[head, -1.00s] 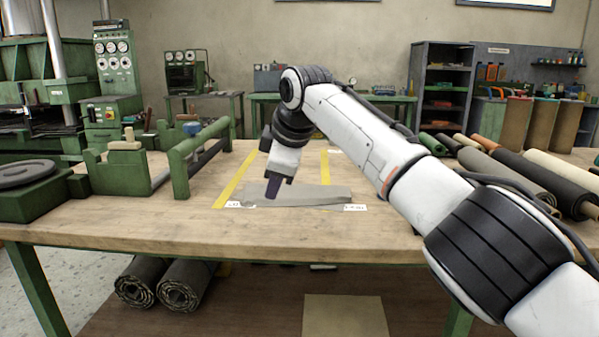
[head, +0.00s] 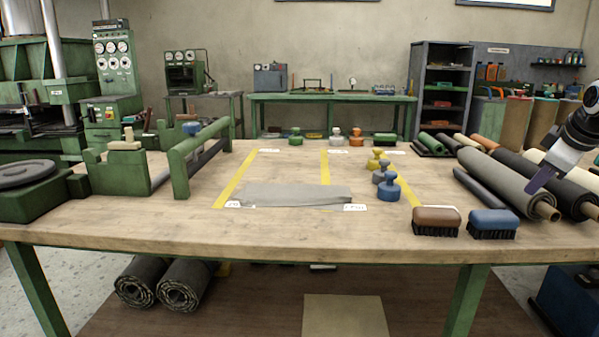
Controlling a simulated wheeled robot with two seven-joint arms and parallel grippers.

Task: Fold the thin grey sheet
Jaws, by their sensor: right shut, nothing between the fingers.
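The thin grey sheet (head: 290,194) lies as a flat, narrow strip near the middle of the table's front half. It spans the space between the yellow tape lines, with a small white label at each front corner. Nothing touches it. My right gripper (head: 533,189) is at the far right, above the rolls there, well away from the sheet. Its fingers are shut and empty. My left gripper is out of view.
A brown brush (head: 436,217) and a blue brush (head: 493,220) stand at the front right. Blue, grey and yellow knobbed weights (head: 388,190) stand right of the sheet. Several rolls (head: 500,180) lie at the right. A green roller frame (head: 180,160) stands left. The table between is clear.

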